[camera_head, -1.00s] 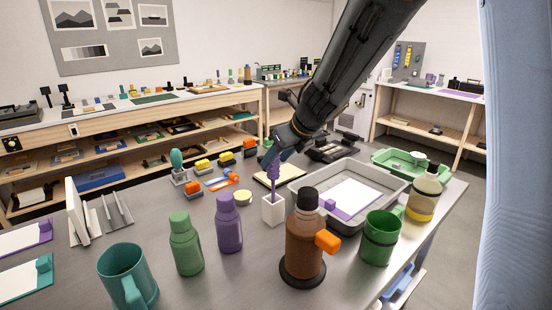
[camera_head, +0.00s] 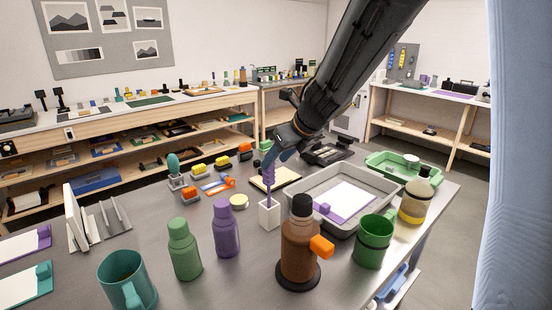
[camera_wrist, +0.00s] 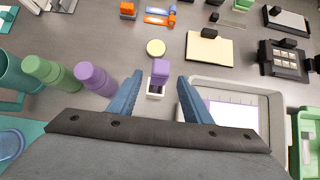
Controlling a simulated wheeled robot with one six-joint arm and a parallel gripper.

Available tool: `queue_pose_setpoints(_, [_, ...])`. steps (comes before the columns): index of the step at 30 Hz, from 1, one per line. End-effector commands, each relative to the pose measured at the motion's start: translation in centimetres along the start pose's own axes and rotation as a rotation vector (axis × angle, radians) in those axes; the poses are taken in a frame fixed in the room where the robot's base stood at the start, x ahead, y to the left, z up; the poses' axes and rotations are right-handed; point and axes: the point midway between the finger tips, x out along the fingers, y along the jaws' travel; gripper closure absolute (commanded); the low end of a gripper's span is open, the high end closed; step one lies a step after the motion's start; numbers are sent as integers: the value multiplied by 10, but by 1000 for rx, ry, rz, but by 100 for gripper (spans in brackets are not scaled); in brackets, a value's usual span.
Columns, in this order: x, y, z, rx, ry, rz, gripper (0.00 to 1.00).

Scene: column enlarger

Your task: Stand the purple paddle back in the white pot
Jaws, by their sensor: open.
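The purple paddle (camera_head: 269,172) stands upright with its lower end in the white pot (camera_head: 270,214) on the grey table. In the wrist view the paddle's purple head (camera_wrist: 160,70) shows above the white pot (camera_wrist: 154,94), between my spread fingers. My gripper (camera_wrist: 157,84) is open, with one blue finger on each side of the paddle and a visible gap to each. In the head view my gripper (camera_head: 283,152) is close by the paddle's top, partly hidden behind it and my wrist.
A brown bottle (camera_head: 298,246), a purple bottle (camera_head: 226,230) and a green bottle (camera_head: 184,252) stand in front of the pot. A grey tray (camera_head: 319,210) lies close on its right. A round yellow lid (camera_head: 239,202) lies to its left.

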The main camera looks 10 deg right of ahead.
Motion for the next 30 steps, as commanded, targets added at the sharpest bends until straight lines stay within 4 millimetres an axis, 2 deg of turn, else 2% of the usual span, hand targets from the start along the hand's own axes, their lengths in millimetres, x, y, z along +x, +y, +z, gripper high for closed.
queue_pose_setpoints(30, [-36, 0, 0, 1, 0, 0, 55])
